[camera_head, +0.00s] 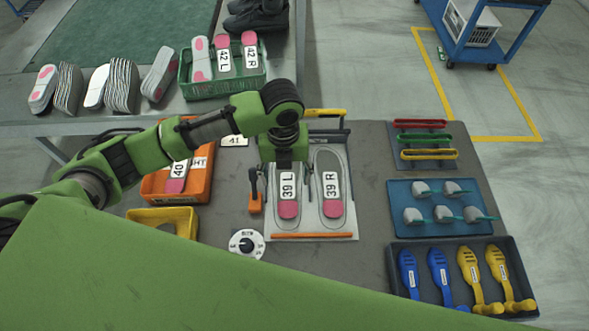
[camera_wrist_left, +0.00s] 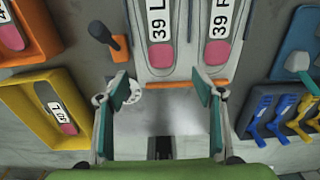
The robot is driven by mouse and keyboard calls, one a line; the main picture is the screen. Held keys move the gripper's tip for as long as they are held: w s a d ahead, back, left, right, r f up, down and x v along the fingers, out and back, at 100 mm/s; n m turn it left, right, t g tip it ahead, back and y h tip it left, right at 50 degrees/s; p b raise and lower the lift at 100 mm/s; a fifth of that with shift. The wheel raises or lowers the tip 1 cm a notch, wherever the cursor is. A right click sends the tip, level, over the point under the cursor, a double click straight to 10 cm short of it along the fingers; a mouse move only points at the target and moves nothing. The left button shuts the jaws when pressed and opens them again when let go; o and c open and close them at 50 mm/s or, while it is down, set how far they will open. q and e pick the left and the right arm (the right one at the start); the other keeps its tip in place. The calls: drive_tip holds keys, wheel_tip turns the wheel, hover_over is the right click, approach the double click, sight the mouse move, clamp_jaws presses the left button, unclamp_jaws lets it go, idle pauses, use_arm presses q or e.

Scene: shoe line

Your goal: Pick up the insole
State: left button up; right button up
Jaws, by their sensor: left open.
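The grey insole marked 39 L (camera_head: 289,195), with a pink heel, lies flat on the fixture plate (camera_head: 345,228). The insole marked 39 R (camera_head: 331,190) lies beside it on the right. Both also show at the top of the left wrist view, 39 L (camera_wrist_left: 160,25) and 39 R (camera_wrist_left: 217,25). My left gripper (camera_head: 284,160) is above the far end of the 39 L insole and hides part of it. In the wrist view my left gripper (camera_wrist_left: 160,92) is open, with nothing between its fingers. My right gripper is not in view.
An orange bin (camera_head: 200,190) with an insole and a yellow bin (camera_head: 160,217) stand left of the plate. A green crate (camera_head: 215,90) holds insoles marked 42. A dial (camera_head: 246,245) is near the plate. Trays of tools (camera_head: 452,250) stand right.

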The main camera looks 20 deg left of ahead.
use_arm(q)
wheel_tip(320, 180, down, 3)
drive_tip(key=p, duration=0.1)
hover_over(287, 201)
drive_tip(key=f, duration=0.4)
drive_tip(key=shift+s+f, duration=0.15)
drive_tip(key=shift+s, duration=0.2)
drive_tip(key=shift+w+f, duration=0.15)
drive_tip(key=shift+f, duration=0.4)
drive_tip(key=shift+f+p, duration=0.3)
drive_tip(key=shift+p, duration=0.1)
wheel_tip(287, 201, down, 3)
drive_tip(key=shift+w+f+p, duration=0.1)
drive_tip(key=shift+w+p, duration=0.05)
drive_tip(key=shift+p, duration=0.4)
drive_tip(key=shift+w+d+f, duration=0.1)
drive_tip(key=shift+f, duration=0.55)
drive_tip(key=c, duration=1.1)
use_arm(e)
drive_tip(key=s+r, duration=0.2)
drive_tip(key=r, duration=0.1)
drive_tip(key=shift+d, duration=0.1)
